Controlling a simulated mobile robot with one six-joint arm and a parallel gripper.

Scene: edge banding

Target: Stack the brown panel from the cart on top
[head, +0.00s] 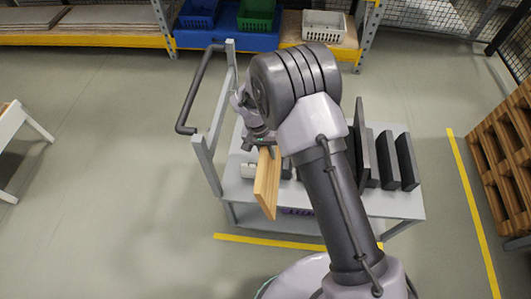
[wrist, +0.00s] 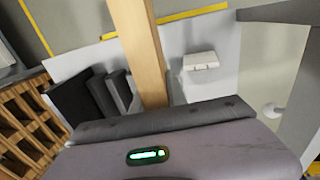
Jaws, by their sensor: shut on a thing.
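A light brown wooden panel (head: 267,184) is held on edge by my gripper (head: 264,146) over the left part of the grey cart (head: 398,204). In the wrist view the panel (wrist: 142,50) runs up the middle of the picture from the jaws, seen along its narrow edge. The jaw tips are largely hidden there behind the dark gripper body (wrist: 160,125). I cannot tell whether the panel's lower edge still touches the cart. The stack is not clearly visible in either view.
Several dark panels (head: 406,161) stand upright on the cart's right side, partly behind my arm. A small white block (wrist: 200,61) lies on the cart beside the panel. The cart's handle (head: 200,85) rises at left. Wooden pallets (head: 505,150) stand at right; shelving with bins (head: 257,16) is behind.

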